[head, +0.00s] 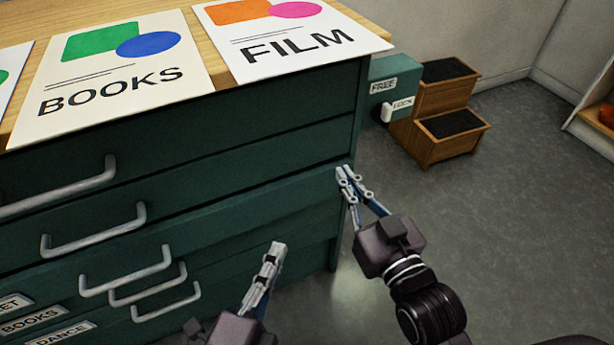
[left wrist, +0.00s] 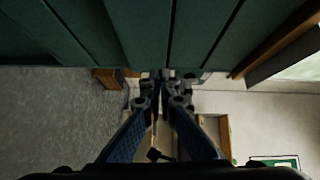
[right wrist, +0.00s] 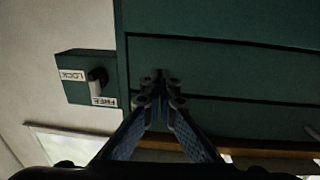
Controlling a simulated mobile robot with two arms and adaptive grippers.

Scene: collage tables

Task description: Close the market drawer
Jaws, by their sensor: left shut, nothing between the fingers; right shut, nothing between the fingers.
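The green cabinet's third drawer down (head: 250,205) stands out a little past the fronts around it. A cut-off label ending in "ET" (head: 10,304) sits at its lower left, and its grey handle (head: 125,272) is on the front. My right gripper (head: 343,173) is shut and empty, its tips at the right end of this drawer front; I cannot tell whether they touch. My left gripper (head: 277,247) is shut and empty, in front of the lower drawers. Green fronts (left wrist: 145,30) show beyond the left fingers in the left wrist view.
Drawers labelled "BOOKS" (head: 32,321) and "DANCE" (head: 63,335) lie below. Posters marked BOOKS (head: 110,75) and FILM (head: 290,45) lie on top. A green box with a FREE/LOCK knob (head: 390,75) is on the cabinet's right side, near wooden steps (head: 440,140). Floor at right is clear.

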